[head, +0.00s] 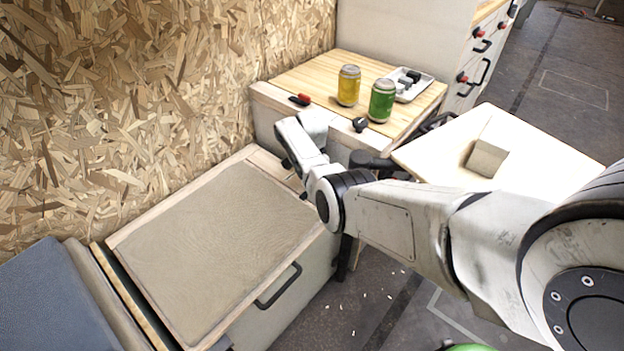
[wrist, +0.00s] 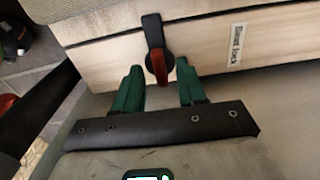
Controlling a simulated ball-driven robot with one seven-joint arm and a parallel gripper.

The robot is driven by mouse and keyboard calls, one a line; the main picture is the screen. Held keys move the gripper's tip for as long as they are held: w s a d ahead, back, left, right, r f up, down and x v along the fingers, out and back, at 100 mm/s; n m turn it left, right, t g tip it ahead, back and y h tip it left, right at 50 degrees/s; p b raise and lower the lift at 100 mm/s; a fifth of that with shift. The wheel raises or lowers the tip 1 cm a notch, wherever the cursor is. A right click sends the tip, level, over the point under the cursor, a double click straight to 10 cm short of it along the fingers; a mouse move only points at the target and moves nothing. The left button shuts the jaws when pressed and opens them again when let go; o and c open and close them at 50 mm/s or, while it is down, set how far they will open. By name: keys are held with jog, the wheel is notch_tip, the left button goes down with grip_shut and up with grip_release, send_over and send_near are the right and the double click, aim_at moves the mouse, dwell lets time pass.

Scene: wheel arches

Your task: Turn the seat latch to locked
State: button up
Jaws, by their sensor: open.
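The seat latch (wrist: 155,48) shows in the wrist view on a pale wooden panel. My gripper (wrist: 160,78) is open, with one green finger on either side of the latch's lower end. I cannot tell whether a finger touches it. In the head view my wrist is near the wooden bench, and the latch cannot be made out there.
A yellow can (head: 348,86), a green can (head: 382,101) and a white tray (head: 410,84) stand on the wooden-topped bench. A pale table (head: 540,160) with a beige block (head: 487,158) is on the right. A padded seat (head: 215,245) is in front.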

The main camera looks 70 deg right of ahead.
notch_tip(320, 180, up, 10)
jog(key=p, duration=0.3)
jog(key=shift+r+p, duration=0.2)
jog(key=shift+p, duration=0.1)
